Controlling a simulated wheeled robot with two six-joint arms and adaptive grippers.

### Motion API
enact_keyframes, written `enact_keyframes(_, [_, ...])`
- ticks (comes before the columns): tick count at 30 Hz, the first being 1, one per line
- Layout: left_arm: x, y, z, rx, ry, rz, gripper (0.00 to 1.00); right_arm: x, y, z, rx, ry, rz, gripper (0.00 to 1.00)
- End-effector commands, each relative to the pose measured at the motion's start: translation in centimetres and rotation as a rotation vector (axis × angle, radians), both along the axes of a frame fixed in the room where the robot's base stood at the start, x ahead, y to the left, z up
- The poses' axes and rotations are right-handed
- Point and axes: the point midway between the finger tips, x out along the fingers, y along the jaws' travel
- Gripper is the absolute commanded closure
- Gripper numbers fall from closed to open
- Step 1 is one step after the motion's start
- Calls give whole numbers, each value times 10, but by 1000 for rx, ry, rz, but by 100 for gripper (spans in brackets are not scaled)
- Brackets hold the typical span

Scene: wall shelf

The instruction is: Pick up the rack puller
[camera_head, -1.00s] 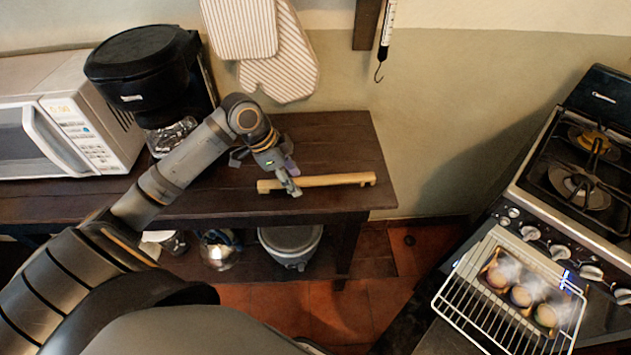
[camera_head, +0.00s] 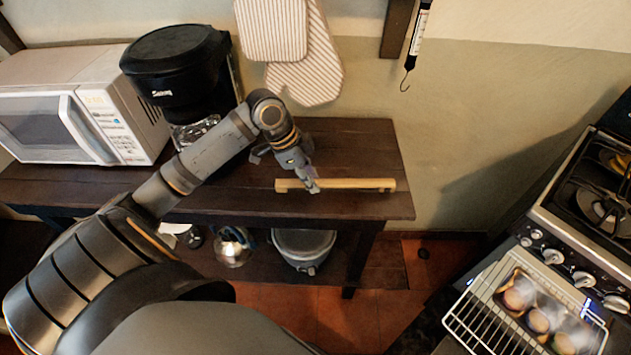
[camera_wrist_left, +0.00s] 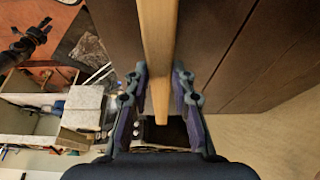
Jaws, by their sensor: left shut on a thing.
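The rack puller (camera_head: 350,184) is a long, light wooden stick with notched ends. In the head view it lies level, on or just above the dark wooden table. My left gripper (camera_head: 312,185) comes down on it left of its middle and is shut on it. In the left wrist view the rack puller (camera_wrist_left: 157,50) runs between the two fingers of my left gripper (camera_wrist_left: 160,105), with one end showing past them. Whether it touches the table under the fingers cannot be told.
The dark table (camera_head: 350,140) has free room behind the stick. A black coffee maker (camera_head: 178,75) and a white microwave (camera_head: 75,110) stand to the left. Oven mitts (camera_head: 305,60) hang on the wall. The stove (camera_head: 590,200) and a pulled-out rack (camera_head: 480,320) with food are at the right.

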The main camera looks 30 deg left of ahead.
Motion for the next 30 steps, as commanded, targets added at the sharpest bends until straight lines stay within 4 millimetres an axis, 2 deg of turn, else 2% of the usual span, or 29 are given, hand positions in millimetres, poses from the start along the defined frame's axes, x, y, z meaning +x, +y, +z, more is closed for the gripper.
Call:
enact_keyframes(4, [-3, -1, 27, 7, -6, -3, 100, -1, 0, 0, 0, 1, 0, 60])
enact_keyframes(11, [-43, -29, 83, 16, -1, -5, 100, -1, 0, 4, 0, 1, 0, 60])
enact_keyframes(12, [-46, -31, 79, 15, -3, -2, 100, -1, 0, -4, 0, 1, 0, 60])
enact_keyframes(17, [-61, -43, 85, 11, 2, 2, 100, -1, 0, -16, 0, 2, 0, 60])
enact_keyframes(18, [-65, -48, 83, 10, -8, -3, 100, -1, -1, -34, -1, 1, 0, 60])
enact_keyframes(21, [-80, -58, 91, 8, -6, 0, 100, -1, -1, -53, -1, 1, 0, 60])
enact_keyframes(22, [-86, -64, 101, 2, -8, -2, 100, -1, -1, -47, -1, 1, 0, 60])
enact_keyframes(24, [-98, -71, 109, 6, -4, -3, 100, -1, -1, -48, -1, 1, 0, 60])
enact_keyframes(30, [-107, -76, 114, 10, 2, -9, 100, -1, -1, -54, -2, 1, 1, 60])
